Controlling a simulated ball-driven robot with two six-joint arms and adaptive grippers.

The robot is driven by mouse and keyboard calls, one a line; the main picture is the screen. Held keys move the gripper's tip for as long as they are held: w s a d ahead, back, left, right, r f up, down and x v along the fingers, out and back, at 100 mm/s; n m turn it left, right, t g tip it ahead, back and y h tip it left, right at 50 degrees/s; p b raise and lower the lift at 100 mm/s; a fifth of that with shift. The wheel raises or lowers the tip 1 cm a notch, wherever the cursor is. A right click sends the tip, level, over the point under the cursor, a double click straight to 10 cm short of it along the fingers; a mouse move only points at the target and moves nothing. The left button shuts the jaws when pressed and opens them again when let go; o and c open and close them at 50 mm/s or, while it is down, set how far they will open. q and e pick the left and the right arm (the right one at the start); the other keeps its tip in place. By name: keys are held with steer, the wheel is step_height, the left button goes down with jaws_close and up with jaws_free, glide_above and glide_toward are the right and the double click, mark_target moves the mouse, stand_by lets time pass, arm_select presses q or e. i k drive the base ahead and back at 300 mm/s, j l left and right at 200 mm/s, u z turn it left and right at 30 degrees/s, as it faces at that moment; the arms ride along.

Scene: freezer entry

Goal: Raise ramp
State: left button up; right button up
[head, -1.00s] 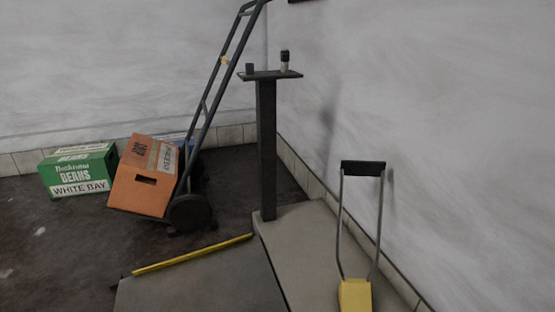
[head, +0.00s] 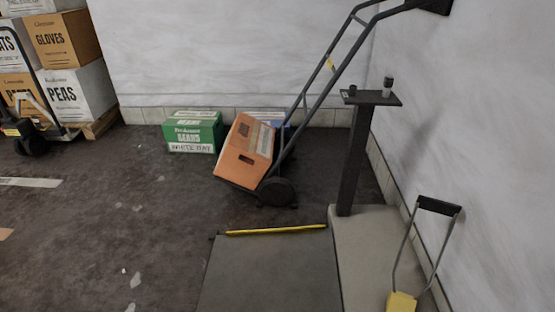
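The ramp (head: 270,270) is a grey plate at the bottom middle of the head view, with a yellow strip (head: 276,230) along its far edge. It looks flat or nearly so; its near end is cut off by the frame. Beside it on the right is a pale raised slab (head: 376,255). On the slab stands a dark post (head: 354,160) with a small top plate (head: 370,97) carrying two small dark knobs. A yellow block (head: 401,302) with a metal loop and black handle (head: 439,206) is at the lower right. Neither gripper is in view.
A hand truck (head: 318,88) holding an orange box (head: 246,152) stands beyond the ramp. Stacked cartons (head: 78,92) and a pallet jack (head: 30,130) are at the left. The dark floor (head: 110,215) left of the ramp is mostly clear.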

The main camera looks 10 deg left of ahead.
mark_target(288, 269)
steer(key=k+j+u, duration=0.25)
steer(key=k+j, duration=0.25)
steer(key=k, duration=0.2)
steer(key=j+z, duration=0.1)
steer(key=z, duration=0.85)
steer(key=j+z, duration=0.4)
steer(key=k+j+z, duration=0.1)
steer(key=j+z, duration=0.3)
steer(key=k+j+z, duration=0.1)
steer(key=j+z, duration=0.15)
steer(key=z, duration=0.15)
steer(key=k+j+z, duration=0.1)
steer(key=k+j, duration=0.2)
steer(key=j, duration=0.2)
steer(key=k+j+z, duration=0.1)
steer(key=k+j, duration=0.15)
steer(key=j, duration=0.2)
